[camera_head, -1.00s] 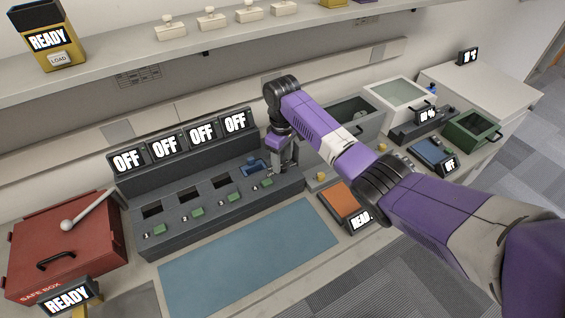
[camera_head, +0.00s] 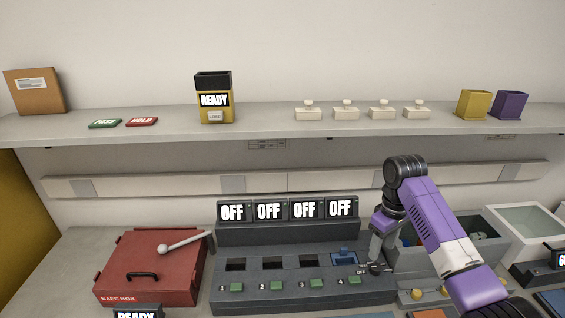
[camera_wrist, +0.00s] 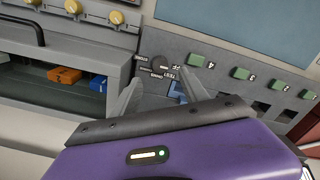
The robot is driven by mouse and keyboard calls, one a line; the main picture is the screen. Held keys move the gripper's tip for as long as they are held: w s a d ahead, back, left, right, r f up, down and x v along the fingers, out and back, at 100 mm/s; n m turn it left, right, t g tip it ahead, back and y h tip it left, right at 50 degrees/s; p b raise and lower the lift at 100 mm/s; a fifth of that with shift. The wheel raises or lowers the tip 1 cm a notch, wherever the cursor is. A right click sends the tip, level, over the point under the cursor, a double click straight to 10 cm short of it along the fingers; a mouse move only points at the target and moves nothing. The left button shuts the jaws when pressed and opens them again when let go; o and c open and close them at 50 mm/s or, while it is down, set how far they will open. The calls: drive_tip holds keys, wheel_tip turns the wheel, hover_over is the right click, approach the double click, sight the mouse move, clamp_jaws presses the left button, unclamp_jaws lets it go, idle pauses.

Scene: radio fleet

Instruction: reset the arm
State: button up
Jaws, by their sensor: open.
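My gripper (camera_head: 376,258) points down at the right end of the dark console (camera_head: 300,287). In the wrist view my gripper (camera_wrist: 156,90) has its two fingers apart, with nothing seen held between them. A dark rotary knob (camera_wrist: 161,61) with small labels around it, OFF and TEST among them, lies just beyond the fingertips. I cannot tell whether they touch it. A blue piece (camera_head: 344,256) sits in the fourth console slot, just left of my gripper. The other slots look empty. All console screens (camera_head: 268,210) read OFF.
A red safe box (camera_head: 150,268) stands left of the console. A grey bin (camera_wrist: 60,52) close beside my gripper holds orange and blue pieces. The shelf (camera_head: 270,126) above carries a yellow READY box (camera_head: 213,98), several white stamp-like pieces (camera_head: 346,110) and two cups (camera_head: 473,103).

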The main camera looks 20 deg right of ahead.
drive_tip(key=shift+w, duration=0.1)
drive_tip(key=w+r+t, duration=0.1)
drive_tip(key=w+t, duration=0.1)
drive_tip(key=w, duration=0.2)
drive_tip(key=w+a+r+t, duration=0.1)
drive_tip(key=w+r+t, duration=0.1)
drive_tip(key=w+t, duration=0.1)
drive_tip(key=w+a+r+m+t+h, duration=0.1)
drive_tip(key=w+t, duration=0.2)
drive_tip(key=w, duration=0.2)
drive_tip(key=shift+a+r, duration=0.1)
drive_tip(key=shift+r, duration=0.1)
drive_tip(key=s+a+f+m+t+b, duration=0.1)
drive_tip(key=s+a+t, duration=0.15)
drive_tip(key=a, duration=0.35)
drive_tip(key=s+a+m+t+b, duration=0.1)
drive_tip(key=s+a+m+t, duration=0.1)
drive_tip(key=a+t, duration=0.3)
drive_tip(key=s+a+f+b, duration=0.1)
drive_tip(key=s+a, duration=0.3)
drive_tip(key=s, duration=1.2)
drive_tip(key=s+a+f+n+b, duration=0.1)
drive_tip(key=s+a, duration=0.2)
drive_tip(key=s, duration=1.3)
drive_tip(key=s+a+f+y+b, duration=0.1)
drive_tip(key=s+a, duration=0.3)
drive_tip(key=s, duration=1.2)
drive_tip(key=shift+a+n+g+b, duration=0.3)
drive_tip(key=shift+a+g+b, duration=0.05)
drive_tip(key=shift+b, duration=0.2)
